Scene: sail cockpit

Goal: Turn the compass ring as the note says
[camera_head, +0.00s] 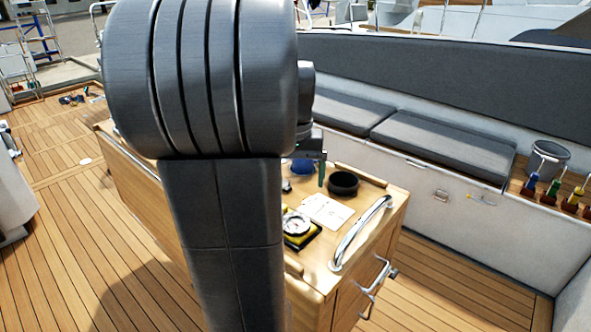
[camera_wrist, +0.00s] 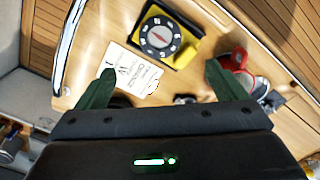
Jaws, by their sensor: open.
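The compass lies beyond the fingertips, untouched. In the head view my arm hides much of the gripper.
On the cabinet top (camera_head: 318,258) a black round dish (camera_head: 343,183) and a blue item (camera_head: 302,166) stand behind the note. A metal grab rail (camera_head: 360,233) rises along the right edge. A red item (camera_wrist: 238,60) lies near the right finger. Grey seats line the back.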

